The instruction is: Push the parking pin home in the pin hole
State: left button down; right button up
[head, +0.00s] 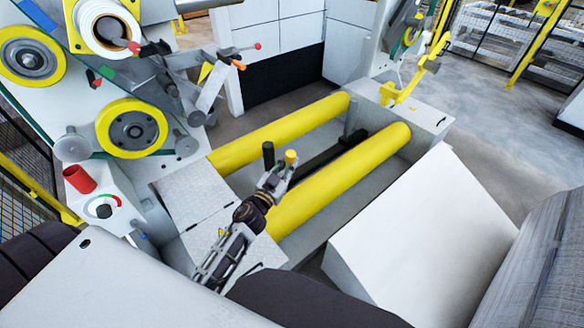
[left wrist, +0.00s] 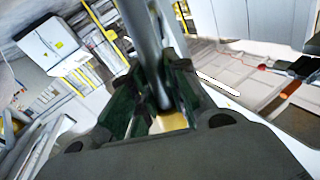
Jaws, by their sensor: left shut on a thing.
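My left gripper (head: 276,178) reaches in over the gap between the two yellow rollers and is shut. A short upright piece with a yellow top (head: 291,157) is at its fingertips, and a dark upright post (head: 268,155) stands just left of it. In the left wrist view a grey rod (left wrist: 143,35) runs between the fingers (left wrist: 165,98), with a yellow patch (left wrist: 170,122) close below. I take the held thing to be the parking pin. The pin hole is hidden, and how deep the pin sits cannot be told. My right gripper is not in view.
Long yellow rollers (head: 345,180) and (head: 285,130) lie on either side of the gripper. A machine panel with yellow-rimmed wheels (head: 132,128) and a red button (head: 80,178) stands at left. A white sloped cover (head: 410,240) is at right.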

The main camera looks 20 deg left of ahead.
pick_arm(q)
jog(key=w+a+f+m+t+h+b, duration=0.1)
jog(key=w+a+f+m+h+b, duration=0.15)
jog(key=a+m+b, duration=0.3)
jog(key=w+a+f+m+t+h+b, duration=0.1)
jog(key=w+a+f+m+h+b, duration=0.1)
jog(key=a+m+h+b, duration=0.3)
jog(key=a+r+m+b, duration=0.3)
jog(key=a+m, duration=0.2)
jog(key=a, duration=0.2)
jog(key=w+a+r+m+g+b, duration=0.1)
jog(key=a+r+m+b, duration=0.2)
jog(key=a+m, duration=0.2)
jog(key=shift+a+r+h+b, duration=0.2)
jog(key=shift+a+h+b, duration=0.25)
jog(key=shift+a, duration=0.75)
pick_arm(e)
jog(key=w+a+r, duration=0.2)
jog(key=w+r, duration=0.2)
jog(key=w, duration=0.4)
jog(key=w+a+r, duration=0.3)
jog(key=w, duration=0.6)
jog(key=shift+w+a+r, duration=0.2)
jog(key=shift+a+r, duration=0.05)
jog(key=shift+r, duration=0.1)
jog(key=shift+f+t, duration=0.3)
